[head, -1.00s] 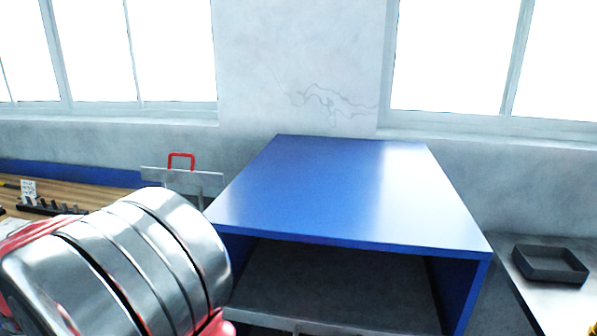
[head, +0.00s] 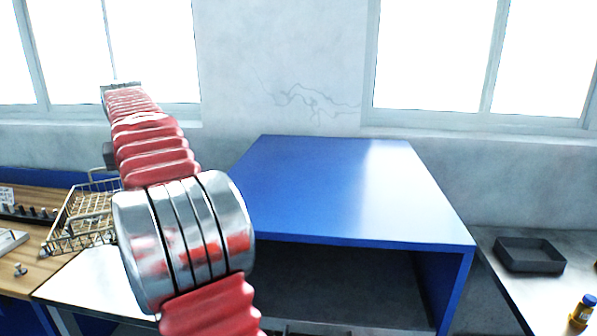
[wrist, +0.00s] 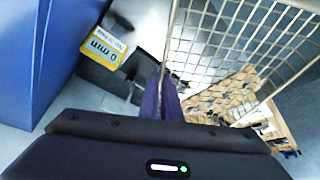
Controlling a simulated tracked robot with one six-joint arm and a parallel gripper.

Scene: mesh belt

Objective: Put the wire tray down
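The wire tray (head: 82,218), a pale metal mesh basket with a raised end handle, shows at the left of the head view, partly behind my arm. It appears over the right end of the wooden bench. In the wrist view its mesh (wrist: 235,45) fills the upper right, and its rim runs down to my gripper (wrist: 163,98). The dark fingers look closed on that rim. In the head view my red and silver arm hides most of the grip. I cannot tell whether the tray touches a surface below.
The wooden bench (head: 40,268) holds several small dark parts at far left. A white-topped table (head: 95,285) stands beside it. A blue cabinet (head: 330,190) is in the centre. A dark tray (head: 530,255) and a bottle (head: 582,312) stand on the right counter. A yellow label (wrist: 104,48) shows in the wrist view.

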